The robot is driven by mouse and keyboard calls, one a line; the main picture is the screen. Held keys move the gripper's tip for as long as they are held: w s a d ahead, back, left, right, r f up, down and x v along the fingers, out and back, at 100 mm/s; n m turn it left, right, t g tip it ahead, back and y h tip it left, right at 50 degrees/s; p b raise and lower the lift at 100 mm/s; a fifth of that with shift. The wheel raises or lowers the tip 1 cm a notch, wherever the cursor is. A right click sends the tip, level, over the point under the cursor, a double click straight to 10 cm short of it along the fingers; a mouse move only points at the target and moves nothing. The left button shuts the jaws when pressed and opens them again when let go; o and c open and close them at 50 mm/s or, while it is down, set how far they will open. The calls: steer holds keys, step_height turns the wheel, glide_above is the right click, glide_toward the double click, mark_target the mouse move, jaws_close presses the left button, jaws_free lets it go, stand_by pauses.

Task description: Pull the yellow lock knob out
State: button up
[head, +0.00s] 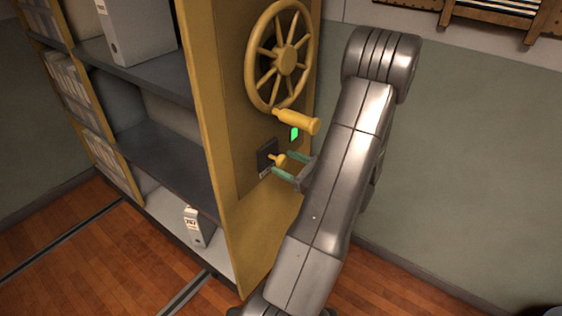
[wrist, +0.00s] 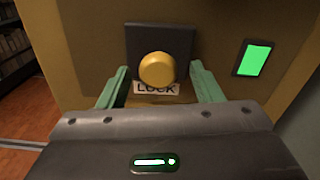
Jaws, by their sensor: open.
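The yellow lock knob (head: 277,160) sticks out from a dark square plate (head: 265,157) on the yellow end panel of the shelf, below the handwheel. In the wrist view the round knob (wrist: 157,69) stands in front of the dark plate (wrist: 175,38), above a label reading LOCK (wrist: 157,89). My gripper (head: 288,165) is open, with its green fingers on either side of the knob. In the wrist view my gripper (wrist: 158,88) shows one finger left and one right of the knob, with gaps between. The finger tips are partly hidden near the panel.
A yellow spoked handwheel (head: 286,60) with a protruding handle (head: 296,121) is above the knob. A green lit indicator (head: 294,133) is beside it, also in the wrist view (wrist: 254,58). A wall (head: 460,150) stands right.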

steer(key=shift+x, duration=1.4)
jaws_close()
steer(key=shift+v, duration=1.7)
steer(key=shift+a, duration=0.15)
jaws_free()
steer(key=shift+s+d, duration=0.1)
steer(key=shift+d, duration=0.1)
steer(key=p+v, duration=0.1)
steer(key=v, duration=1.2)
steer(key=shift+s+d, duration=0.25)
steer(key=shift+d, duration=0.05)
